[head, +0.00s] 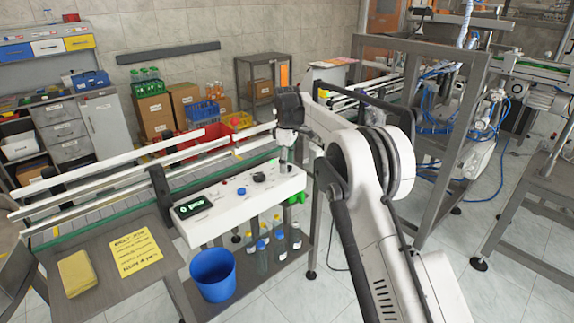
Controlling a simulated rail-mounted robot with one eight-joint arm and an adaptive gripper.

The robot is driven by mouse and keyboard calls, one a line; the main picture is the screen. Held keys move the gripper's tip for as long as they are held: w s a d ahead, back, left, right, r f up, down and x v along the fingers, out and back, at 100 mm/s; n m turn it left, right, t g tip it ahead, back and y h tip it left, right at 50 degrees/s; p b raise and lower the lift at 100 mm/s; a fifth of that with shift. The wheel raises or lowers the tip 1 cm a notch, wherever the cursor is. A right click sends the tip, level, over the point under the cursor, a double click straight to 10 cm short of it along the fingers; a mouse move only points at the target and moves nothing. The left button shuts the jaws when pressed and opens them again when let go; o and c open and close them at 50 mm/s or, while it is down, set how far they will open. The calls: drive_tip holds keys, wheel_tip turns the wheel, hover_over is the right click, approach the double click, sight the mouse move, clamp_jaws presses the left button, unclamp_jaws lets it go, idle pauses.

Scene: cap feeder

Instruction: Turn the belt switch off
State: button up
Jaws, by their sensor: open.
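The white control box (240,206) stands along the front of the conveyor. Its sloped face carries a lit display (194,207), a blue button (241,191), small red buttons and a black knob (259,177). I cannot read which of these is the belt switch. My gripper (284,163) points down over the right end of the box, just right of the black knob. It is open, and nothing shows between its fingers. They are small in view, and I cannot tell whether they touch the box.
A blue bucket (213,276), a yellow notice (134,252) and a yellow sponge-like block (77,273) are at the front left. Several bottles (262,258) stand below the box. Conveyor rails (110,187) run behind it. A metal frame (447,130) stands to the right.

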wheel_tip(320, 180, up, 12)
drive_tip(key=shift+f, duration=0.25)
idle(0.4)
drive_tip(key=s+d+r+m+t, duration=0.2)
drive_tip(key=s+d+r+m, duration=0.2)
drive_tip(key=s+d+r, duration=0.55)
drive_tip(key=s+d+r+m+t, duration=0.2)
drive_tip(key=s+d+r+m, duration=0.35)
drive_tip(key=s, duration=0.75)
drive_tip(key=s+d+f+m+t, duration=0.1)
drive_tip(key=s+d+f, duration=0.2)
drive_tip(key=s, duration=0.7)
drive_tip(key=s+d+f+m+t, duration=0.1)
drive_tip(key=s+d+f, duration=0.3)
drive_tip(key=s, duration=0.6)
drive_tip(key=s+d+f+m+t, duration=0.1)
drive_tip(key=s+d+f+m, duration=0.2)
drive_tip(key=s+f, duration=0.4)
drive_tip(key=s, duration=0.3)
drive_tip(key=shift+d+f, duration=0.3)
